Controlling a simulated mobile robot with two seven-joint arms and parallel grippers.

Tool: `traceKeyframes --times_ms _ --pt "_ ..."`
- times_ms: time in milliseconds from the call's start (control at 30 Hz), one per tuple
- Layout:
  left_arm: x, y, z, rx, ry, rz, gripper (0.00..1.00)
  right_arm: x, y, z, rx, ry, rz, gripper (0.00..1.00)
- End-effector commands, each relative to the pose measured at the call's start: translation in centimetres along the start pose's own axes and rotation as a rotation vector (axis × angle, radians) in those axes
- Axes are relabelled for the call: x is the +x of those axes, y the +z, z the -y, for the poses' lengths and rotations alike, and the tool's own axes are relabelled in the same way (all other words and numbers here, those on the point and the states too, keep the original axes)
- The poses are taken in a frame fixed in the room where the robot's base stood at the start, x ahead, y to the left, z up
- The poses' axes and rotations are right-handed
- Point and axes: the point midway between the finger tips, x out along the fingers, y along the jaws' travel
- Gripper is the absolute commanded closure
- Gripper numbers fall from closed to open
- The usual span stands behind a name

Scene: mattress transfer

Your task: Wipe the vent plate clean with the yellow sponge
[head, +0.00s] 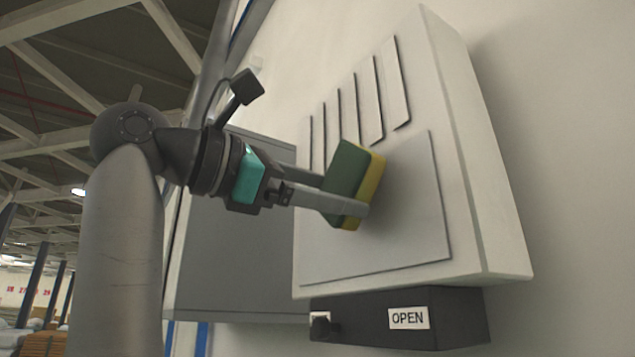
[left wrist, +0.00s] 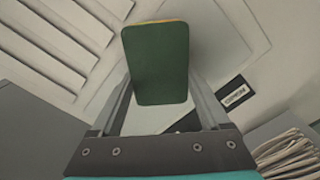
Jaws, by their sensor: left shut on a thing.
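My left gripper (head: 345,198) is shut on the sponge (head: 349,170), which has a dark green side toward the gripper and a yellow side toward the wall box. The sponge is at the upper part of the flat grey plate (head: 405,225), below the slanted vent slats. I cannot tell if its yellow face touches the plate. In the left wrist view the sponge's green face (left wrist: 157,65) fills the space between the fingers, with a thin yellow edge at the top. No dirt mark is clearly visible on the plate. My right gripper is not in view.
The white vent box (head: 485,200) stands out from the wall. Several vent slats (head: 393,85) are above the plate. A dark box with an OPEN label (head: 408,318) is below. A grey cabinet (head: 240,250) stands behind my left arm.

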Motion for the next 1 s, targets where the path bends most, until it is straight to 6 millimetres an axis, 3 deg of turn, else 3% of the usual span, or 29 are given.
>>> traceKeyframes --times_ms 1000 --pt "0.84 0.00 0.02 0.000 -0.001 -0.001 0.65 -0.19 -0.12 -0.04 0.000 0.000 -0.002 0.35"
